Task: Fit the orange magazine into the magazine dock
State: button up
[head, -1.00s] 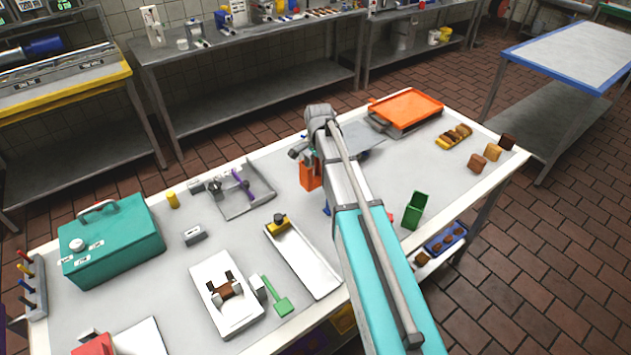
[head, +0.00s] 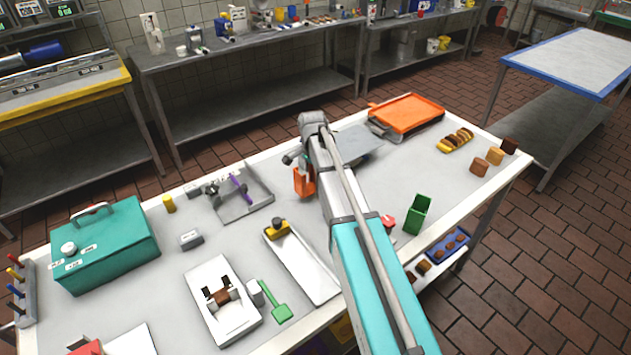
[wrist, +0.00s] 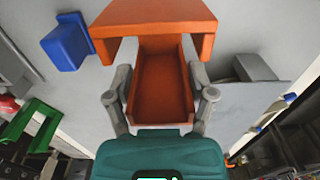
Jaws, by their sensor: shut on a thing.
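The orange magazine (wrist: 160,85) fills the middle of the wrist view as an open channel with a wider end. My gripper (wrist: 160,105) is shut on it, with one grey finger against each side. In the head view the magazine (head: 303,181) shows just left of my arm, over the middle of the table, upright; its lower end looks close to the surface, but I cannot tell the gap. No thing is clearly identifiable as the magazine dock; a grey tray fixture with a purple lever (head: 258,201) lies left of the magazine, and my arm hides part of the table.
A blue block (wrist: 64,46) stands beside the magazine in the wrist view. A green holder (head: 416,215) stands right of my arm. An orange-topped tray (head: 405,112) is at the back. A long white tray (head: 305,268) and a teal box (head: 105,245) lie left.

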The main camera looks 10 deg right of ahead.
aim_at(313, 186)
jog(key=shift+f+b, duration=1.2)
jog(key=shift+f, duration=0.3)
jog(key=shift+f, duration=0.1)
jog(key=o, duration=1.2)
jog(key=shift+r, duration=0.2)
notch_tip(313, 186, up, 12)
jog(key=p, duration=1.2)
jog(key=shift+s+f, duration=0.1)
